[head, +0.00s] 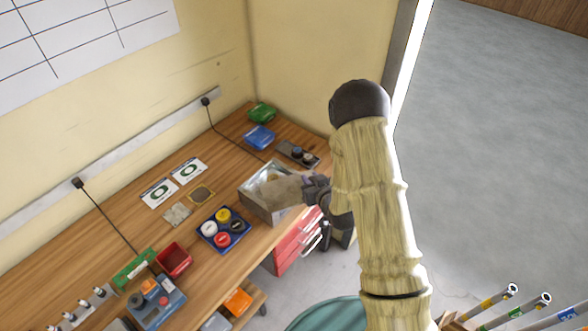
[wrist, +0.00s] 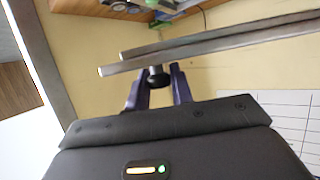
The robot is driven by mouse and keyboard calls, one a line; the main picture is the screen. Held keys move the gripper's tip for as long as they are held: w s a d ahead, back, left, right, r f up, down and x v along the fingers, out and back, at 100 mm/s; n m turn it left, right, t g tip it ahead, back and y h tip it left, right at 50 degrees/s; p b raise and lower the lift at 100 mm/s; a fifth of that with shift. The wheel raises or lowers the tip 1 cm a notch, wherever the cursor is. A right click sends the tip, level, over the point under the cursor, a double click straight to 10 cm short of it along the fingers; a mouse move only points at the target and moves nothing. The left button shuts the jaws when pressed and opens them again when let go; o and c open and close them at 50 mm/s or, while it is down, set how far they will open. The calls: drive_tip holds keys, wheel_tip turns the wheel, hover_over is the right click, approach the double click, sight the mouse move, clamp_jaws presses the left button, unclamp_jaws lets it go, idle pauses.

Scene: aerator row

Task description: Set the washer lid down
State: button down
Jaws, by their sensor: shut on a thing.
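The washer lid (wrist: 215,43) is a flat grey metal plate, seen nearly edge-on in the wrist view. My gripper (wrist: 158,80) has its two purple fingers shut on the lid's dark knob (wrist: 158,77). In the head view, the lid (head: 284,191) is a pale tilted plate over the right part of the washer (head: 256,207), an open metal box on the bench. My gripper (head: 314,187) is at the box's right side, partly hidden by my arm. Part of the box's inside shows; I cannot tell whether the lid touches the rim.
On the wooden bench (head: 110,240), a blue tray with coloured round caps (head: 223,230) stands left of the washer. A dark tray (head: 298,153), a blue bin (head: 260,137) and a green bin (head: 262,113) stand behind it. Red drawers (head: 298,243) are below the bench edge.

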drive_tip(key=s+d+f+m+h+b, duration=0.2)
drive_tip(key=d+f+b, duration=0.2)
drive_tip(key=f, duration=0.3)
drive_tip(key=s+d+f+m+t+h+b, duration=0.1)
drive_tip(key=s+d+f+m+h+b, duration=0.1)
drive_tip(key=d+f+b, duration=0.3)
wheel_tip(320, 180, down, 2)
drive_tip(key=shift+d+f+h, duration=0.2)
drive_tip(key=shift+d+h, duration=0.2)
drive_tip(key=shift+d, duration=0.55)
